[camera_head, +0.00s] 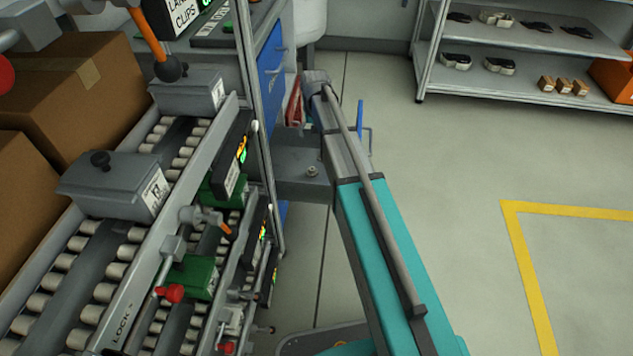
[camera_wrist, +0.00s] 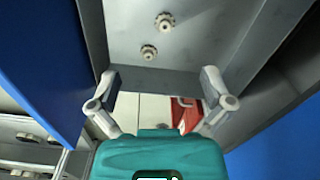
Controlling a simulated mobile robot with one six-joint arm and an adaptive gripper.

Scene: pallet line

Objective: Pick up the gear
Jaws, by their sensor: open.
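Two small pale metal gears lie on a grey metal surface in the wrist view: one gear (camera_wrist: 164,21) near the top edge, the other gear (camera_wrist: 148,52) a little lower and left. A small round part (camera_head: 312,170) on the grey metal surface (camera_head: 290,186) in the head view looks like one of them. My gripper (camera_wrist: 159,76) is open and empty in the wrist view. Its fingers are spread wide on either side of the surface's near edge, with both gears beyond the fingertips. I cannot make out the fingers in the head view.
Blue panels (camera_wrist: 38,65) flank the grey surface. A red object (camera_wrist: 187,115) shows below its edge. Roller lanes (camera_head: 95,290) with boxes stand left in the head view. A shelf (camera_head: 520,85) stands at the back right; the floor (camera_head: 450,170) is open in front.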

